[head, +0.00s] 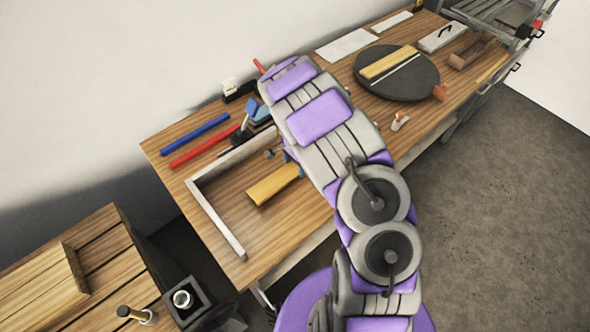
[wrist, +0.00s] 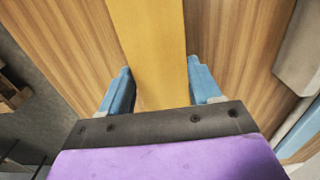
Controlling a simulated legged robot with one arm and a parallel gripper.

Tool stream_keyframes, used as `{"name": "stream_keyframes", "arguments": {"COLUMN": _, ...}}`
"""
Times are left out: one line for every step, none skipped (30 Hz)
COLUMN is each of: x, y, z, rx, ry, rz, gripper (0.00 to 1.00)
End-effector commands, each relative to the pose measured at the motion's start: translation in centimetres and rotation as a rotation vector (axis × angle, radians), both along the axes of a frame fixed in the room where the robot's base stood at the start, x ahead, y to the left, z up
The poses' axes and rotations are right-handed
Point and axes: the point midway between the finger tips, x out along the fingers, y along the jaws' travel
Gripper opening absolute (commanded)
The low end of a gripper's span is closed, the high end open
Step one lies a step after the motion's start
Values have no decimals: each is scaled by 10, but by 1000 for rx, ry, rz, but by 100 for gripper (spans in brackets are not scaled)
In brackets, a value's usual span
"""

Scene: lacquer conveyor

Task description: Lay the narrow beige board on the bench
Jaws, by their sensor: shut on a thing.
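A narrow yellow-beige board (wrist: 148,45) is between the two blue fingers of my gripper (wrist: 160,90) in the wrist view. The gripper is shut on it, and the board runs straight ahead above the wood-grain bench top (wrist: 228,40). In the head view the board (head: 273,187) sticks out to the lower left from behind my arm, inside the corner of a grey L-shaped frame on the bench (head: 290,228). I cannot tell whether the board touches the bench.
The grey frame (head: 217,218) borders the board's area. Blue (head: 194,133) and red (head: 204,147) bars lie behind it. A dark round disc (head: 420,82) farther along carries another yellow board (head: 388,62) and a thin pale strip. Wooden crates (head: 95,250) stand at lower left.

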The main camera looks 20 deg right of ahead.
Motion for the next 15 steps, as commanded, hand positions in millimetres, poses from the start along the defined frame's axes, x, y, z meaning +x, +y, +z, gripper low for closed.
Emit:
{"name": "stream_keyframes", "arguments": {"x": -1, "y": -2, "z": -7, "rx": 1, "ry": 2, "rz": -2, "gripper": 24}}
{"name": "stream_keyframes", "arguments": {"x": 0, "y": -2, "z": -11, "rx": 1, "ry": 2, "rz": -2, "gripper": 24}}
{"name": "stream_keyframes", "arguments": {"x": 0, "y": -3, "z": -17, "rx": 2, "ry": 2, "rz": -3, "gripper": 24}}
{"name": "stream_keyframes", "arguments": {"x": 0, "y": -3, "z": -21, "rx": 4, "ry": 2, "rz": -3, "gripper": 24}}
{"name": "stream_keyframes", "arguments": {"x": 0, "y": -3, "z": -25, "rx": 5, "ry": 2, "rz": -3, "gripper": 24}}
{"name": "stream_keyframes", "arguments": {"x": -1, "y": -4, "z": -29, "rx": 6, "ry": 2, "rz": -3, "gripper": 24}}
{"name": "stream_keyframes", "arguments": {"x": -1, "y": -4, "z": -31, "rx": 6, "ry": 3, "rz": -3, "gripper": 24}}
{"name": "stream_keyframes", "arguments": {"x": -1, "y": -4, "z": -31, "rx": 7, "ry": 2, "rz": -3, "gripper": 24}}
{"name": "stream_keyframes", "arguments": {"x": 0, "y": -4, "z": -31, "rx": 6, "ry": 1, "rz": -3, "gripper": 24}}
{"name": "stream_keyframes", "arguments": {"x": 0, "y": -4, "z": -30, "rx": 6, "ry": 1, "rz": -3, "gripper": 24}}
{"name": "stream_keyframes", "arguments": {"x": 0, "y": -3, "z": -30, "rx": 5, "ry": 1, "rz": -3, "gripper": 24}}
{"name": "stream_keyframes", "arguments": {"x": 0, "y": -3, "z": -30, "rx": 4, "ry": 1, "rz": -3, "gripper": 24}}
{"name": "stream_keyframes", "arguments": {"x": 0, "y": -2, "z": -30, "rx": 3, "ry": 0, "rz": -3, "gripper": 24}}
{"name": "stream_keyframes", "arguments": {"x": 0, "y": -2, "z": -30, "rx": 3, "ry": 0, "rz": -3, "gripper": 24}}
{"name": "stream_keyframes", "arguments": {"x": 0, "y": -2, "z": -31, "rx": 3, "ry": 1, "rz": -3, "gripper": 24}}
